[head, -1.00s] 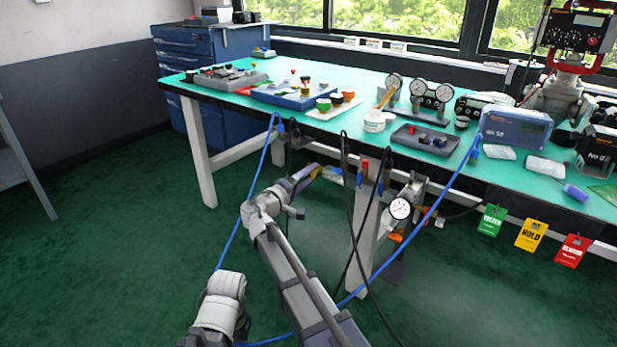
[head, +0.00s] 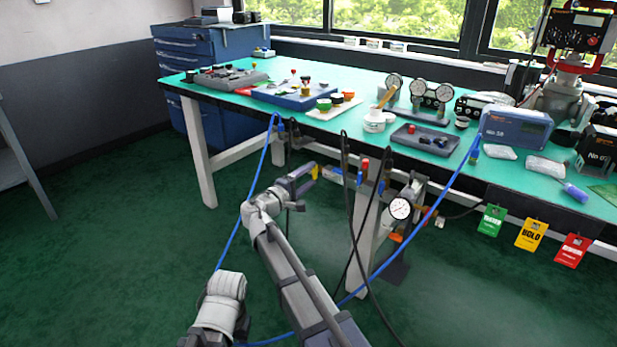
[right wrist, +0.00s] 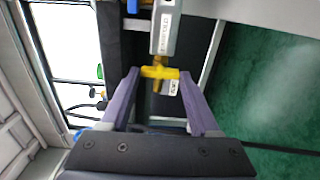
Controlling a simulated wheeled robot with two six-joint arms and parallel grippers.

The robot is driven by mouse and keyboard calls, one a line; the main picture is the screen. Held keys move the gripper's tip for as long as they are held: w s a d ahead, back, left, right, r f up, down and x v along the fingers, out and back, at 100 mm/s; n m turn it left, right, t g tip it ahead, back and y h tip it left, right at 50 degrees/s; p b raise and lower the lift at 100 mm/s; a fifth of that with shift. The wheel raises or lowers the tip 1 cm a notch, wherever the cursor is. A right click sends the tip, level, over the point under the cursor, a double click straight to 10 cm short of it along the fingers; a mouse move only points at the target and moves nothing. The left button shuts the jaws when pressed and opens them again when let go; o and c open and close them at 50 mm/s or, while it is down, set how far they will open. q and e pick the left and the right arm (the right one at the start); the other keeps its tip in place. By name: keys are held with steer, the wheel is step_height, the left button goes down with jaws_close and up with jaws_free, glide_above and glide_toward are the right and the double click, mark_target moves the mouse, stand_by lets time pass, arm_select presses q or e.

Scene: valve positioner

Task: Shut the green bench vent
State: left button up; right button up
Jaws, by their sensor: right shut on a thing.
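My right gripper (head: 308,172) is under the front edge of the bench, and its arm rises from the bottom of the head view. In the right wrist view its two purple-grey fingers (right wrist: 160,75) are shut on a yellow cross-shaped handle (right wrist: 160,72). The handle sits at the end of a grey block (right wrist: 166,28) with printed lettering, and a small white label hangs beside it. I cannot make out a clearly green vent handle under the bench. My left gripper is not in view.
The green-topped bench (head: 290,72) carries trays and gauges. Under its edge are a round gauge (head: 400,208), a red-topped fitting (head: 365,165) and hanging black hoses (head: 347,190). Green, yellow and red tags hang at right. Floor (head: 110,240) at left is clear.

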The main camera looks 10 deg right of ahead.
steer(key=o, duration=1.4)
steer(key=shift+c, duration=0.2)
steer(key=v, duration=0.7)
steer(key=shift+s+a, duration=0.25)
steer(key=shift+a, duration=0.1)
